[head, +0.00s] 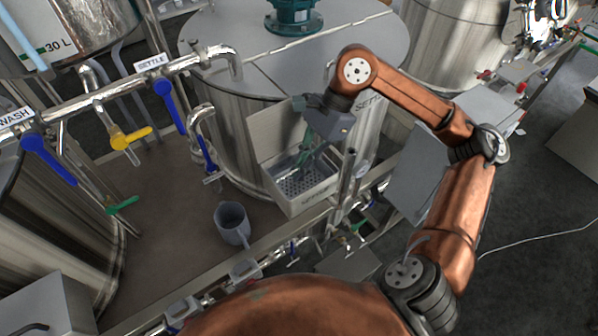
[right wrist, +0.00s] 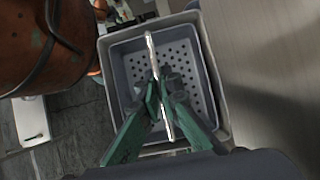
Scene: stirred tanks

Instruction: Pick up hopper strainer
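The hopper strainer (head: 305,183) is a grey basket with a perforated floor, sitting inside the pale open hopper (head: 318,201) at the front of the middle tank. In the right wrist view the strainer (right wrist: 203,88) lies below my gripper, with a thin bright handle bar (right wrist: 150,50) crossing above its floor. My right gripper (right wrist: 161,88) has green fingers close together on both sides of this bar, seemingly shut on it. In the head view the right gripper (head: 305,158) points down into the hopper. The fingers hide part of the strainer floor. My left gripper is not in view.
A grey mug (head: 232,223) stands on the brown platform left of the hopper. Pipes with blue valve handles (head: 170,105) and a yellow one (head: 131,138) run at the left. The steel tank (head: 240,120) rises behind the hopper. A pipe rail runs along the front.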

